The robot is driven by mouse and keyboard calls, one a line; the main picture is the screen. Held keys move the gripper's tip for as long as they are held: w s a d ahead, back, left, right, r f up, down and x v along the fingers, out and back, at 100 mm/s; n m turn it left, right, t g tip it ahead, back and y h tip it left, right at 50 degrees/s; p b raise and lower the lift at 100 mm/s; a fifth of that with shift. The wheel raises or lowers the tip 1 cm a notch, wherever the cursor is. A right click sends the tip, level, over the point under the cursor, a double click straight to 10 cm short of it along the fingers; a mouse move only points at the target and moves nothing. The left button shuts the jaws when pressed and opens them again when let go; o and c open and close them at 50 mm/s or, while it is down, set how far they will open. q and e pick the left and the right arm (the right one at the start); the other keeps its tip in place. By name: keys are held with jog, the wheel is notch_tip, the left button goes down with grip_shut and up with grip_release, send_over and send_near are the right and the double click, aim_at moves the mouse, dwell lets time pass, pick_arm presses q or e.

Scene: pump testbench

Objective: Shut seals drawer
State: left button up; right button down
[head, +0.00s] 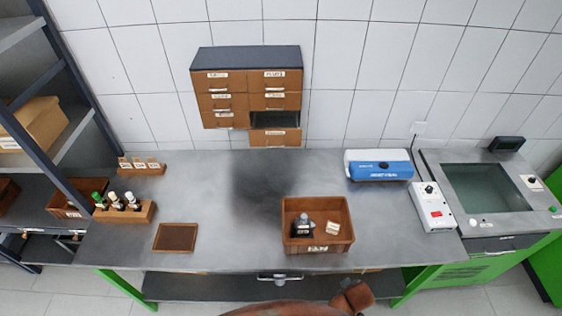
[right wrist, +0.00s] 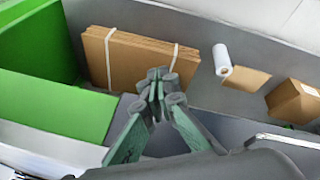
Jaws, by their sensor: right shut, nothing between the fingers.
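A small cabinet (head: 248,58) with a dark top and brown labelled drawers hangs on the tiled wall behind the bench. Its bottom right drawer (head: 275,138) is pulled out, and the dark inside shows behind its front. The other drawers look shut. The labels are too small to read, so I cannot confirm which one is the seals drawer. My right gripper (right wrist: 157,86) shows in the right wrist view, shut and empty, with cardboard and a grey surface beyond it. It is away from the cabinet. My left gripper is in neither view.
The metal bench (head: 215,230) is clear in the middle. A brown bin (head: 318,248) holding a dark bottle stands at front right. A bottle rack (head: 128,212) and a flat tray (head: 175,237) are at left. A blue-white device (head: 378,168) stands at right. Flat cardboard (right wrist: 125,60) leans below.

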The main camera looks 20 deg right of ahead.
notch_tip(320, 180, up, 12)
jog(key=d+p, duration=0.1)
jog(key=p, duration=0.1)
jog(key=w+d+r+n+t+h+p, duration=0.25)
jog(key=w+r+n+t+h, duration=0.45)
jog(key=w+r, duration=0.5)
jog(key=w+a+r+n+t, duration=0.3)
jog(key=w+a+r+n, duration=0.6)
jog(key=r+n, duration=0.25)
jog(key=w+a+r+n+t+y, duration=0.2)
jog(key=w+a+n+t, duration=0.1)
jog(key=a+n, duration=0.35)
jog(key=w+a+r+n+t+y, duration=0.2)
jog(key=w+a+n+t, duration=0.1)
jog(key=a+n, duration=0.4)
jog(key=w+d+r+p, duration=0.1)
jog(key=w, duration=0.5)
jog(key=w+d+r+m+p, duration=0.1)
jog(key=w+d+p, duration=0.1)
jog(key=w, duration=0.4)
jog(key=shift+w+r, duration=0.3)
jog(key=shift+w, duration=0.05)
